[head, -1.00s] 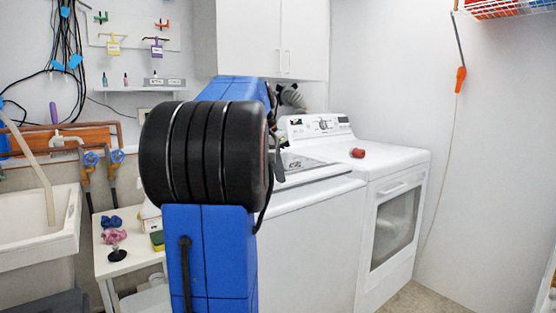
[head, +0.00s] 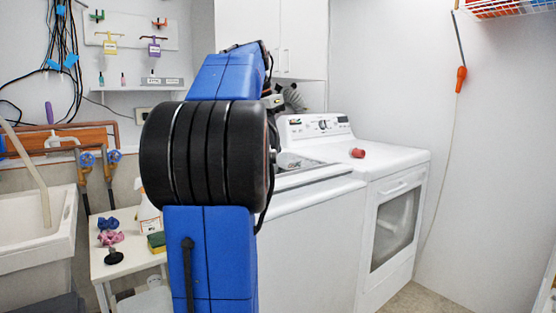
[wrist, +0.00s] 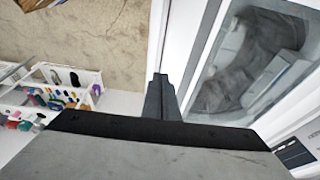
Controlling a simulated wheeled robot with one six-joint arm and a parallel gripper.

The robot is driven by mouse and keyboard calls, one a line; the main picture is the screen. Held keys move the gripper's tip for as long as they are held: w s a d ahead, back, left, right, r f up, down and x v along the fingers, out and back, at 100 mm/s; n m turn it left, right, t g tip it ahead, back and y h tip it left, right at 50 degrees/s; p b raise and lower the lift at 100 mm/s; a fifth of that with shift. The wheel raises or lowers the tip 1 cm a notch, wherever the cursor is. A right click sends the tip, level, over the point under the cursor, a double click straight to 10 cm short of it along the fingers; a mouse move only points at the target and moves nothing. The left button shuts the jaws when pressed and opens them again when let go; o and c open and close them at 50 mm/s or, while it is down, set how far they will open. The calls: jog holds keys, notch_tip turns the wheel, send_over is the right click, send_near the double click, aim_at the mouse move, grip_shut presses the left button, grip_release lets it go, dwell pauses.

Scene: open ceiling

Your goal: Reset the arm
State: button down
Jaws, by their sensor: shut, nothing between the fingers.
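My gripper (wrist: 160,82) shows in the wrist view as two dark fingers pressed together, with nothing held. It is over the floor beside the dryer's glass door (wrist: 240,65). In the head view my blue arm stands folded in the middle. Its big black joint and blue links cover most of the wrist, so the gripper cannot be made out clearly there.
The white washer (head: 310,215) and dryer (head: 395,225) stand right of my arm, with a red object (head: 357,153) on the dryer. A small white table (head: 120,266) and a sink (head: 35,235) are left.

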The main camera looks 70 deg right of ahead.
jog(key=shift+v, duration=1.6)
jog(key=shift+s+a, duration=0.1)
